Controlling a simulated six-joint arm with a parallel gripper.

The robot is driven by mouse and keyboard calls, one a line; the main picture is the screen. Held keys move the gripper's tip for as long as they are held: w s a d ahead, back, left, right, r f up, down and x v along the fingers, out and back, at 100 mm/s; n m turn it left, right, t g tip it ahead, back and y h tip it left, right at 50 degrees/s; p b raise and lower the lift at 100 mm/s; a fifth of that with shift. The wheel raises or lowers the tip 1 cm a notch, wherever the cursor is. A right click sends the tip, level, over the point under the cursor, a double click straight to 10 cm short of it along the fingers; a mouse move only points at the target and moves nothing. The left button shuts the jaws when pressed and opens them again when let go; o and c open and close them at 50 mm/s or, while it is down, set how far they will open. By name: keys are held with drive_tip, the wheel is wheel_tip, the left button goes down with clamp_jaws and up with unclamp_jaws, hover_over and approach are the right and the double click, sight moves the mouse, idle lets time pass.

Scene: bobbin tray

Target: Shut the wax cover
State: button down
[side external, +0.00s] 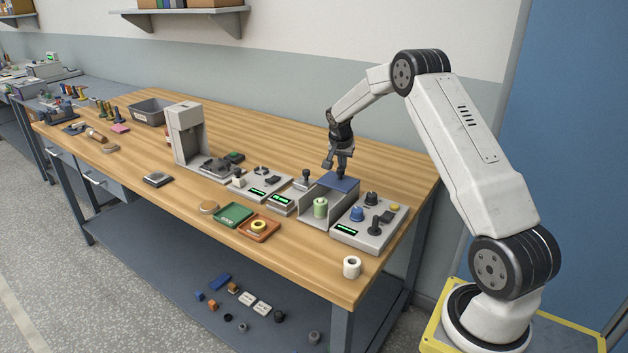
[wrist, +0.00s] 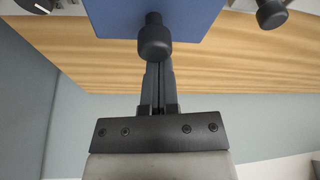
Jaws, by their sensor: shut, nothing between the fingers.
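The wax cover (side external: 340,183) is a flat blue plate over the back part of an open-fronted grey housing (side external: 312,223). A pale green cylinder (side external: 320,208) stands uncovered in the front part of the housing. In the wrist view, the blue cover (wrist: 120,18) carries a black round knob (wrist: 154,42) near its edge. My gripper (side external: 341,171) is just above the cover in the side view. In the wrist view, my gripper (wrist: 159,72) is shut and empty, with its fingers right by the knob; the knob hides the tips, so contact cannot be told.
A panel with knobs (side external: 365,229) stands right of the housing, and small display units (side external: 282,202) stand left. A white roll (side external: 352,266) stands at the front edge. Green (side external: 233,215) and orange (side external: 270,229) trays lie front left. Bare wood lies behind the housing.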

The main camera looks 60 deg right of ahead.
sight(330, 181)
drive_tip(key=a, duration=1)
drive_tip(key=shift+a, duration=0.15)
drive_tip(key=shift+a+f, duration=0.1)
drive_tip(key=shift+w+d, duration=0.25)
drive_tip(key=shift+d, duration=0.8)
drive_tip(key=shift+w+d, duration=0.25)
drive_tip(key=shift+d, duration=0.8)
drive_tip(key=shift+r, duration=0.45)
drive_tip(key=v, duration=0.9)
drive_tip(key=shift+r, duration=0.2)
drive_tip(key=shift+a, duration=0.1)
